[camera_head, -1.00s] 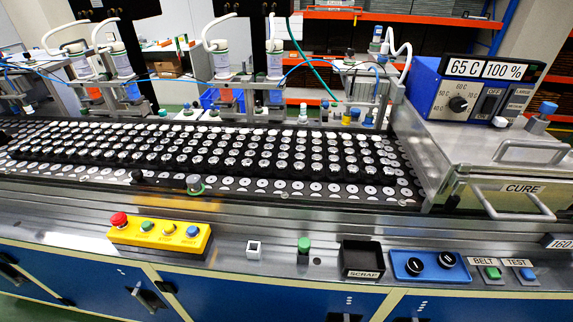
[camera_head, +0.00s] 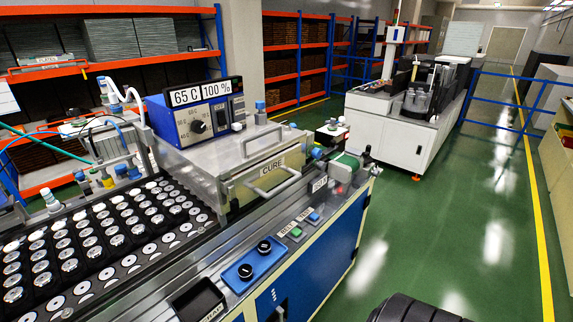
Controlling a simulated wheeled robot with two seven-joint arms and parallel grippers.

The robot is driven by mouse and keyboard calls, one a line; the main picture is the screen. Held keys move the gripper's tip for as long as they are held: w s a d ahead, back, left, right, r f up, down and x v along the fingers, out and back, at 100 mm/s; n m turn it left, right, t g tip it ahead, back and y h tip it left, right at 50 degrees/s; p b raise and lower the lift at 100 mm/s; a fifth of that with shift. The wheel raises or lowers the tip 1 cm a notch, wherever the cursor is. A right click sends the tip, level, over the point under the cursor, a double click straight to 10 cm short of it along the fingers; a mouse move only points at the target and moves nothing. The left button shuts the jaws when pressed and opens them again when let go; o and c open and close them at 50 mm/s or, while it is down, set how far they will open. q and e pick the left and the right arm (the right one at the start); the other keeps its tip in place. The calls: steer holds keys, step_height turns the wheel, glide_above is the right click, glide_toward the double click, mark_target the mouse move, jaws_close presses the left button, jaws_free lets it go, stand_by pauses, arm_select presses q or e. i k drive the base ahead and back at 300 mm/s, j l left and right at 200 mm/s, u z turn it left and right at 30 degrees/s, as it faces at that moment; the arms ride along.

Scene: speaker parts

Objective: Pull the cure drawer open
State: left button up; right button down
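The cure drawer (camera_head: 240,194) is the steel front labelled CURE, in the side of the metal oven box (camera_head: 215,158) at the right end of the bench. Its bar handle (camera_head: 275,184) sticks out below the label. The drawer front looks flush with the box, so it appears shut. A second handle (camera_head: 263,139) stands on top of the box. Neither of my grippers is in view, and nothing touches the drawer handle.
A blue panel with two black knobs (camera_head: 253,262), small buttons (camera_head: 296,232) and a black scrap bin (camera_head: 197,299) line the bench front. Green floor (camera_head: 425,235) right of the bench is open.

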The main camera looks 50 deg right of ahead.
mark_target(253, 181)
steer(key=z, duration=1.4)
